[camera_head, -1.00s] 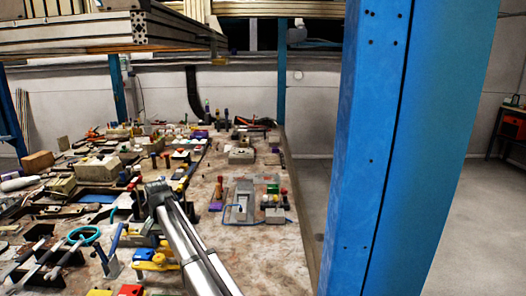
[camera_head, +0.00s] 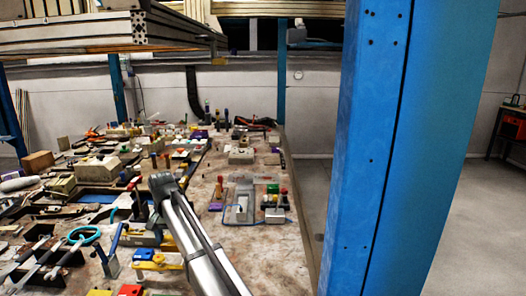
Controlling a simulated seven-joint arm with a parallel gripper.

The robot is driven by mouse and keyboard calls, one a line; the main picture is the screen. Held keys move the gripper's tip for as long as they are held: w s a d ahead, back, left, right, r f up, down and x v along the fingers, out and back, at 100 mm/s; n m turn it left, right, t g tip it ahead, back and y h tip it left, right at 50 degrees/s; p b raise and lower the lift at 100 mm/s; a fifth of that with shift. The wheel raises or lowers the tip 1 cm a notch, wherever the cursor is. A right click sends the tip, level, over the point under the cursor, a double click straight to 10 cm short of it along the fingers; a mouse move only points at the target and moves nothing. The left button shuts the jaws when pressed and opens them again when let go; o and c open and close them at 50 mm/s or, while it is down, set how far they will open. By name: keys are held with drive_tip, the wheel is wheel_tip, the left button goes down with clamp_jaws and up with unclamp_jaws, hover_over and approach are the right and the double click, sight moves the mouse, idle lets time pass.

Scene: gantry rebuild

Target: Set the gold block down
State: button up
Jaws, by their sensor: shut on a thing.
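My gripper (camera_head: 163,184) is at the far end of my silver arm, over the left-middle of the cluttered workbench. It is small and seen from behind. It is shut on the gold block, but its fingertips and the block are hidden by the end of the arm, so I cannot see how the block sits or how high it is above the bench.
The workbench (camera_head: 237,171) is crowded with tools and blocks on the left. A grey fixture (camera_head: 242,204) and a purple block (camera_head: 215,207) stand at right, with bare bench around them. A blue post (camera_head: 385,150) fills the right foreground.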

drive_tip(key=s+d+n, duration=0.4)
drive_tip(key=s+d, duration=0.1)
drive_tip(key=s, duration=0.3)
drive_tip(key=s+d+n, duration=0.3)
drive_tip(key=s+d, duration=0.2)
drive_tip(key=s, duration=0.4)
wheel_tip(320, 180, up, 2)
drive_tip(key=m, duration=0.8)
hover_over(261, 276)
drive_tip(key=shift+f, duration=4.75)
drive_tip(key=shift+f, duration=0.15)
drive_tip(key=o, duration=1.2)
